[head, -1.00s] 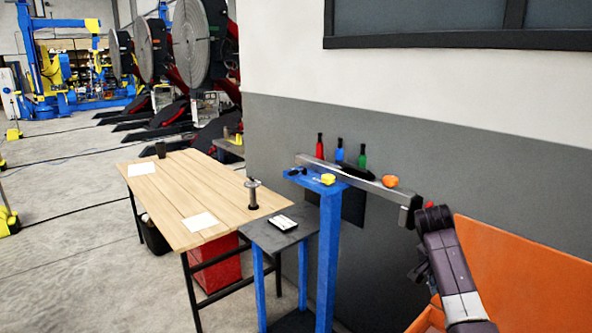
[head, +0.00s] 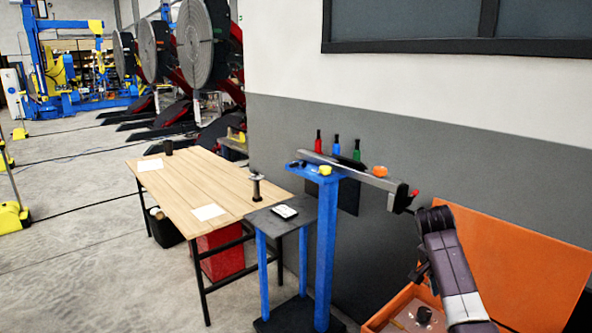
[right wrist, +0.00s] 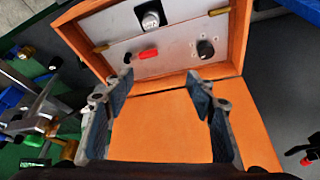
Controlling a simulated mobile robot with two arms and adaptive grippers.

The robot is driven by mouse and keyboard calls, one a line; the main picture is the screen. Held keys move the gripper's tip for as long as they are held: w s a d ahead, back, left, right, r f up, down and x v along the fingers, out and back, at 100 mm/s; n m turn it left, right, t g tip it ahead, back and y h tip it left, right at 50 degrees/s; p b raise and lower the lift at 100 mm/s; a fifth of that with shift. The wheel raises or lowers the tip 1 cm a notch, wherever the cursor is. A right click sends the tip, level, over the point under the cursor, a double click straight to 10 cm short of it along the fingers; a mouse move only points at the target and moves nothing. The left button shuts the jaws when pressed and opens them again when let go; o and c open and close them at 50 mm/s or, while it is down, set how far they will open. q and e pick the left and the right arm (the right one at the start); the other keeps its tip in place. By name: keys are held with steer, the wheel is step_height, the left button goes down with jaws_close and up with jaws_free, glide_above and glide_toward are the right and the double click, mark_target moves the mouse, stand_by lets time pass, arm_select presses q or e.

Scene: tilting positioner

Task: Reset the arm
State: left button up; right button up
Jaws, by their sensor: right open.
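My right gripper (right wrist: 170,92) is open and empty, its two fingers spread in front of an orange box (right wrist: 238,45) with its orange lid (right wrist: 165,125) open. The box's grey panel carries a red switch or lever (right wrist: 148,54), a black knob (right wrist: 206,49) and a dark and white cylindrical part (right wrist: 151,20). None of these is between the fingers. In the head view my right arm reaches in at the right, over the orange box (head: 378,322) and beside its raised lid (head: 525,265). My left gripper is not in view.
A blue stand (head: 326,250) bears a grey beam (head: 372,178). Red, blue and green bottle-shaped things (head: 318,142) are by the wall. A wooden table (head: 190,182) and a small dark table (head: 262,219) stand left. Open floor (head: 90,260) lies further left.

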steer(key=s+a+f+n+t+y, duration=0.1)
steer(key=s+a+f+n, duration=0.3)
steer(key=s+f, duration=0.45)
steer(key=s+a+f+n, duration=0.3)
steer(key=s+f+n, duration=0.1)
steer(key=s+f, duration=0.45)
steer(key=s+a+n+y, duration=0.1)
steer(key=s+a+n, duration=0.25)
steer(key=s, duration=0.45)
steer(key=s+a+r+n+t+y, duration=0.15)
steer(key=s+a, duration=0.25)
steer(key=s, duration=0.4)
steer(key=s+a+n+y, duration=0.1)
steer(key=s+a+n, duration=0.2)
steer(key=s, duration=0.5)
step_height(320, 180, down, 34)
steer(key=s+g+b, duration=0.2)
steer(key=b, duration=0.4)
arm_select(q)
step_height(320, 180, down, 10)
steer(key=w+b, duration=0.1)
steer(key=b, duration=0.3)
arm_select(e)
steer(key=s+d+f, duration=0.3)
steer(key=s+f, duration=1.4)
steer(key=f, duration=0.1)
steer(key=shift+f+n+g, duration=0.3)
steer(key=shift+f+g, duration=0.05)
steer(key=shift+g, duration=0.1)
